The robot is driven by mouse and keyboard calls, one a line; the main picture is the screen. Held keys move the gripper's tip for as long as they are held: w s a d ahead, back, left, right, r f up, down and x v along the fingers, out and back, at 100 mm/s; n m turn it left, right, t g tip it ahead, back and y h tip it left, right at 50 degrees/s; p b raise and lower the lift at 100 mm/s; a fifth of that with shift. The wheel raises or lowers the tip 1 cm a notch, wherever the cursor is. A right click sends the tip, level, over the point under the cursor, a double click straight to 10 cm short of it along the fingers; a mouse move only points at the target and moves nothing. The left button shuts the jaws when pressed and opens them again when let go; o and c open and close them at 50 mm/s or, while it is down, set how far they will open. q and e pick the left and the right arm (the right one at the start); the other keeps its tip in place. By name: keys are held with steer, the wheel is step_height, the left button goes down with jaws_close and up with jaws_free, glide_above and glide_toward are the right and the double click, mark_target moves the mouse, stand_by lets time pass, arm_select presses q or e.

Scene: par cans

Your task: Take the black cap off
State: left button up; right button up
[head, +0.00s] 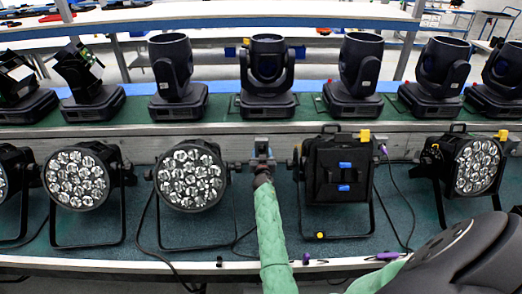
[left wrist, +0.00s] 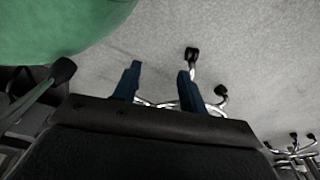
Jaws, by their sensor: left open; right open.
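The black cap (head: 325,185) looks like a square black cover with two blue patches, on the front of a par can right of centre on the lower shelf. It hides that can's lenses. My right gripper (head: 261,150) is at the end of the green-sleeved arm, left of the cap and apart from it. It is open, small in the picture, and nothing shows in it. My left gripper (left wrist: 157,84) is open and empty in the left wrist view, over grey floor; it is not visible in the head view.
Uncovered par cans stand left of my right arm (head: 190,178) and at the far right (head: 477,168). Moving-head lights (head: 267,75) line the raised shelf behind. Loose cables and a purple-handled item (head: 388,256) lie near the front edge. Metal chair-like legs (left wrist: 215,100) stand on the floor.

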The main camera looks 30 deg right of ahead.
steer(key=shift+c, duration=0.2)
arm_select(q)
steer(key=shift+s+d+f, duration=0.1)
steer(key=shift+s+d, duration=0.05)
steer(key=shift+d, duration=0.9)
arm_select(e)
jaws_close()
